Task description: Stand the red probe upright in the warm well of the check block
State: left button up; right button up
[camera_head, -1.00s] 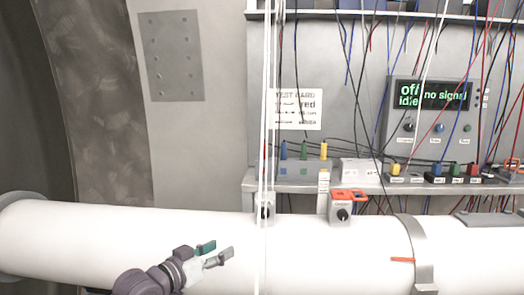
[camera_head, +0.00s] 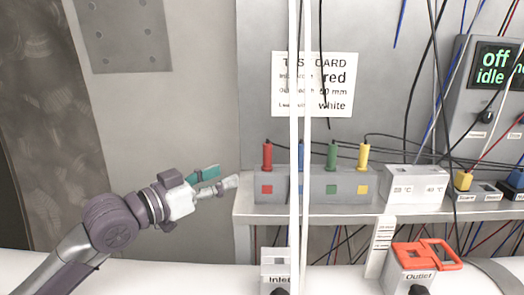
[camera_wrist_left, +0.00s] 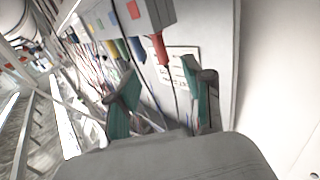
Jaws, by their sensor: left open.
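The red probe (camera_head: 267,157) stands upright at the left end of a grey rack (camera_head: 330,186) on the shelf, above a red square. A cable runs from its top. It also shows in the left wrist view (camera_wrist_left: 160,48), beyond my fingers. The white check block (camera_head: 414,183) stands right of the rack with two temperature labels; the right one seems to read about 40 °C. Its wells cannot be made out. My left gripper (camera_head: 222,178) is open and empty, left of the rack and apart from the red probe, with teal finger pads (camera_wrist_left: 121,115).
Blue, green (camera_head: 332,154) and yellow (camera_head: 363,157) probes share the rack. White vertical lines (camera_head: 300,130) cross in front of it. Red-topped Outlet hardware (camera_head: 428,257) stands before the shelf (camera_head: 350,213). Cables hang right, near the display (camera_head: 492,65). The wall left of the rack is clear.

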aim_at(264, 157)
pick_arm(q)
jog(key=p+x, duration=0.1)
jog(key=x, duration=0.4)
jog(key=p+x, duration=0.1)
jog(key=x, duration=0.1)
jog(key=shift+w+d+r+p, duration=0.15)
jog(key=shift+d+r+p, duration=0.2)
jog(key=shift+d, duration=0.1)
jog(key=shift+w+d+f, duration=0.15)
jog(key=shift+w+d, duration=0.15)
jog(key=shift+w, duration=0.15)
jog(key=p+x, duration=0.3)
jog(key=x, duration=0.1)
jog(key=shift+d, duration=0.1)
jog(key=shift+w+d+f, duration=0.15)
jog(key=shift+w+d, duration=0.15)
jog(key=shift+w, duration=0.05)
jog(key=shift+a, duration=0.15)
pick_arm(e)
jog(key=r, duration=0.3)
jog(key=s+r, duration=0.1)
jog(key=r, duration=0.1)
jog(key=shift+d+r, duration=0.25)
jog(key=shift+d, duration=0.05)
pick_arm(q)
jog(key=shift+c, duration=1.4)
grip_shut()
pick_arm(e)
jog(key=shift+s+a, duration=0.15)
jog(key=shift+s, duration=0.05)
